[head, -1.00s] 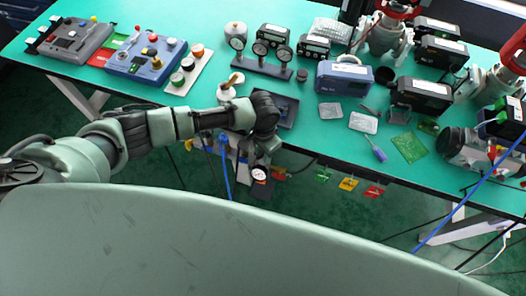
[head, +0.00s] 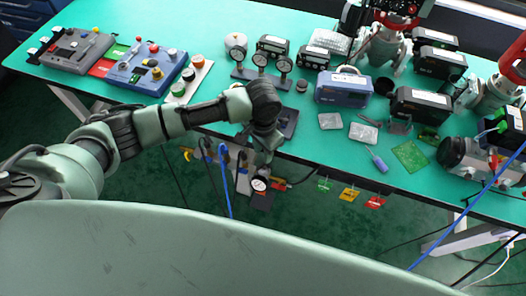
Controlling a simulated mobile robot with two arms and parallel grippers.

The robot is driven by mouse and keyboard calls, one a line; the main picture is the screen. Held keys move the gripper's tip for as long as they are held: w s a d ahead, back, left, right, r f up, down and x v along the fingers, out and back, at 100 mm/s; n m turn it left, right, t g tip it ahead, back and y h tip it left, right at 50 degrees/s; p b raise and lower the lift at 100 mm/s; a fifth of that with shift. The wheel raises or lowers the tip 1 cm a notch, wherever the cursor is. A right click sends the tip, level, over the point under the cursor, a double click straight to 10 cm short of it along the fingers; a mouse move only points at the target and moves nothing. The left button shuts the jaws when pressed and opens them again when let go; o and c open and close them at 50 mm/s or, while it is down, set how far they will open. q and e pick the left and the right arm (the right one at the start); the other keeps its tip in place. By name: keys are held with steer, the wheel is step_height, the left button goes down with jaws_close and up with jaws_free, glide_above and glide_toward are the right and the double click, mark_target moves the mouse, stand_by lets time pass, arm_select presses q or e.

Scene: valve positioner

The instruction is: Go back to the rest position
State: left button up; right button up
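My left arm (head: 165,122) comes in from the left and reaches over the front edge of the green table (head: 215,135). My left gripper (head: 264,150) points down at that edge, beside a dark tray (head: 289,122). Its fingertips are small and dark against the clutter, so I cannot tell whether they are open or hold anything. A round pressure gauge (head: 259,184) hangs just below it; contact is unclear. My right gripper is not in view.
Control boxes (head: 145,68) stand at the left, a gauge stand (head: 262,75) at the middle, and a blue-grey device (head: 344,90) beyond. Coloured tags (head: 349,194) and a blue cable (head: 224,180) hang below the edge.

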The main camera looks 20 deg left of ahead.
arm_select(q)
steer(key=shift+d, duration=0.1)
steer(key=s+d+r+t+h, duration=0.2)
steer(key=s+d+h, duration=0.2)
steer(key=s+d, duration=0.5)
steer(key=s+a+r+n+t+y, duration=0.1)
steer(key=s+a+n+y, duration=0.1)
steer(key=s+a, duration=0.45)
steer(key=s+a+r+n+t+y, duration=0.15)
steer(key=s+a, duration=0.25)
steer(key=a, duration=0.6)
step_height(320, 180, down, 26)
steer(key=s+g, duration=0.1)
steer(key=g, duration=0.1)
steer(key=s+a+f+g, duration=0.1)
steer(key=s+a+f, duration=0.2)
steer(key=s+f, duration=1.4)
